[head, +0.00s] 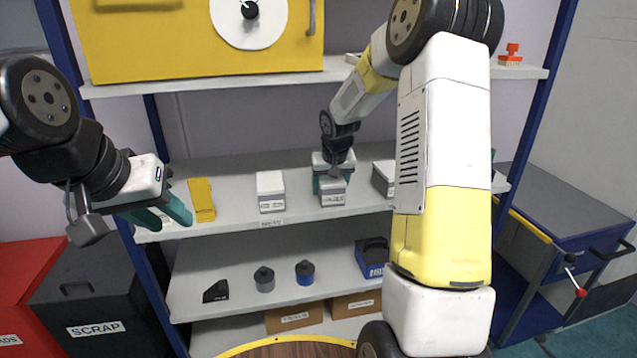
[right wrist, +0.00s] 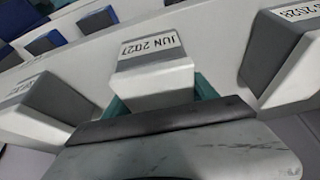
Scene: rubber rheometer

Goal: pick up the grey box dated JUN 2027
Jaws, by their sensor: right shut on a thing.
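The grey box dated JUN 2027 (right wrist: 153,78) is in the middle of the right wrist view, its label upside down there, white on one part and grey on the other. In the head view it shows under my right arm as a small box (head: 333,192) at the middle shelf; its label is too small to read there. My right gripper (right wrist: 162,98) is shut on this box, with teal fingers at its sides. I cannot tell whether the box touches the shelf. My left gripper (head: 163,213) is open and empty at the shelf's left end.
A similar box (head: 270,191) stands to the left on the middle shelf (head: 235,222), and another (head: 384,178) to the right. A yellow object (head: 201,199) lies near my left gripper. A box dated 2028 (right wrist: 288,55) is close beside my right gripper.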

